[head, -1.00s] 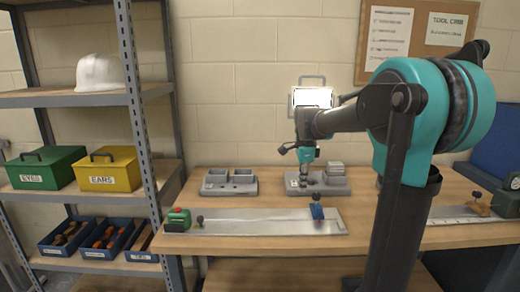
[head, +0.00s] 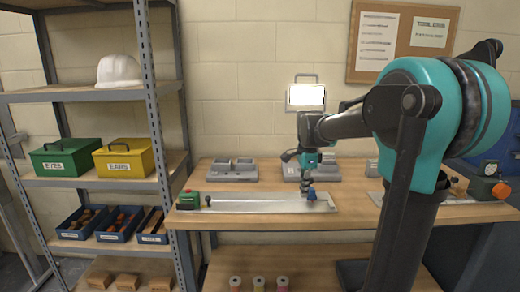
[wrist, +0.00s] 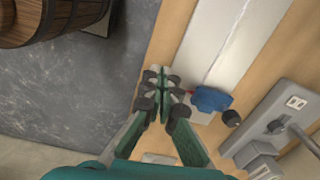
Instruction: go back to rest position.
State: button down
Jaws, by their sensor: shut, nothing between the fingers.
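My gripper (head: 309,188) hangs below the dark forearm, over the right part of the workbench in the head view. It is shut and empty. In the wrist view its green fingers (wrist: 164,78) meet beside a blue clamp (wrist: 211,99) with a dark knob, and appear apart from it. A green block with a red button (head: 190,200) sits at the plate's left end.
Grey fixtures (head: 231,170) stand at the back of the bench. A metal shelf (head: 100,186) with boxes and a white helmet (head: 119,69) is at left. Spools (head: 258,284) stand below the bench. A wooden barrel (wrist: 45,20) shows in the wrist view.

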jog(key=s+d+f+n+t, duration=0.2)
jog(key=s+f+n, duration=0.6)
jog(key=s+f, duration=0.1)
jog(key=s+d+f+n+t, duration=0.1)
jog(key=s+f+n+t, duration=0.1)
jog(key=s+f+n, duration=0.6)
jog(key=s, duration=0.3)
jog(key=shift+s+d+f+n, duration=0.35)
jog(key=shift+f+n, duration=0.05)
